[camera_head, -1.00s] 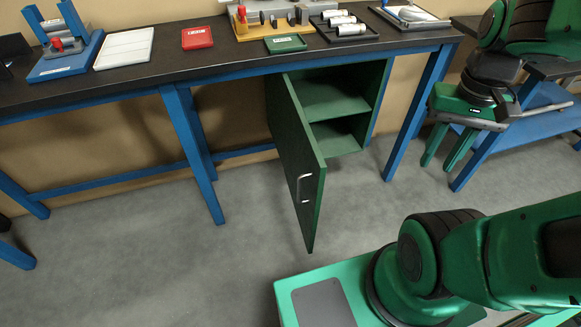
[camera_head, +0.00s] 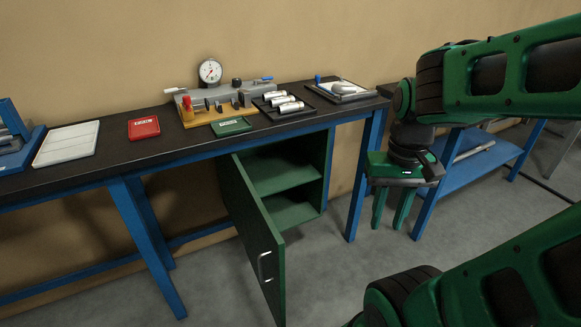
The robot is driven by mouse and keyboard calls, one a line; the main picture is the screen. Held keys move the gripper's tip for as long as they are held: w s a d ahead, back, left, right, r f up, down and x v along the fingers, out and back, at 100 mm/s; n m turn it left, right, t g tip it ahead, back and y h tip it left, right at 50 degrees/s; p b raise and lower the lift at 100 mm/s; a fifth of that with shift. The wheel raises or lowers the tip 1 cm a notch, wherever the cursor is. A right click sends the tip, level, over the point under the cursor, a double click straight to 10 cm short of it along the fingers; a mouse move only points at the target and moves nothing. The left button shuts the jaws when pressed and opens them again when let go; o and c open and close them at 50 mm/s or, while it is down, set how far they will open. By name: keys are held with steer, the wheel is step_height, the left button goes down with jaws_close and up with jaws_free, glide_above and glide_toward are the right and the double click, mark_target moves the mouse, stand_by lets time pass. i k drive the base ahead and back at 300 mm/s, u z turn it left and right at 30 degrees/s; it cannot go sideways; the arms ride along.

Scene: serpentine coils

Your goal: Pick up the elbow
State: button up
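My gripper (camera_head: 391,212) hangs at the right of the head view, in front of the right end of the dark-topped bench. Its two green fingers point down and stand apart, with nothing between them. I cannot make out a clear elbow. A small grey rounded part (camera_head: 343,88) lies on a pale sheet in a dark tray (camera_head: 355,97) at the bench's right end; it is too small to identify. Several silver cylinders (camera_head: 283,102) lie in a black tray to its left.
The bench (camera_head: 110,160) also bears a wooden fixture with a dial gauge (camera_head: 210,71), a green tray (camera_head: 231,127), a red tray (camera_head: 143,127) and a white tray (camera_head: 66,144). A green cabinet door (camera_head: 252,235) stands open below. A blue shelf (camera_head: 470,165) is behind my gripper.

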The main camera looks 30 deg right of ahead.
mark_target(340, 89)
steer(key=z, duration=2.65)
steer(key=i, duration=1.8)
steer(key=u, duration=1.15)
